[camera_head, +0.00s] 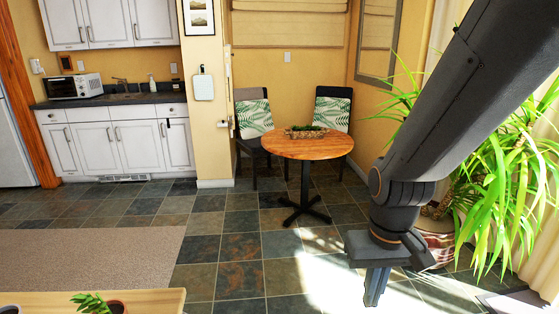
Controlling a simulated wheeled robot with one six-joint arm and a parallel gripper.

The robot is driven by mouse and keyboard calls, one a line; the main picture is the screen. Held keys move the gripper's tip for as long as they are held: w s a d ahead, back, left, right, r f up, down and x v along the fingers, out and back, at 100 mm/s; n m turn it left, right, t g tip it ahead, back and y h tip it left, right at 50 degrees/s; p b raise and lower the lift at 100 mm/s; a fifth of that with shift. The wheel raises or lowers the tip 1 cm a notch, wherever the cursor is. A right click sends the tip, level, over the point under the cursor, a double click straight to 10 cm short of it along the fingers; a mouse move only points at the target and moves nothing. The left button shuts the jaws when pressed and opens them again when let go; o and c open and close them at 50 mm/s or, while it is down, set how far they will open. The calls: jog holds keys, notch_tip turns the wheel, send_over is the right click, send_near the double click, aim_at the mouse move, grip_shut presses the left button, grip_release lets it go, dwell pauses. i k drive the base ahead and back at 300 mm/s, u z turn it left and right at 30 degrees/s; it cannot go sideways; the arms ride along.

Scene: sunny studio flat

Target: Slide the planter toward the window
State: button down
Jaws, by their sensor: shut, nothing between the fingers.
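My gripper (374,292) points down in the lower right, shut and empty, over the sunlit floor. A large leafy plant (503,185) stands on the right in a reddish, pale-banded pot (440,243), partly hidden behind my arm. My gripper appears in front and to the left of this pot; I cannot tell the gap. A low planter with greenery (306,132) sits on the round wooden table (283,148), far from my gripper. I cannot tell which one is the task's planter.
Two chairs with leaf-pattern cushions (254,118) stand behind the table. Small potted plants sit on a wooden surface (155,302) at the lower left, near a beige rug (95,262). White kitchen cabinets line the back left. The tiled floor between rug and table is clear.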

aim_at(309, 132)
jog(key=i, duration=4.5)
jog(key=z, duration=0.2)
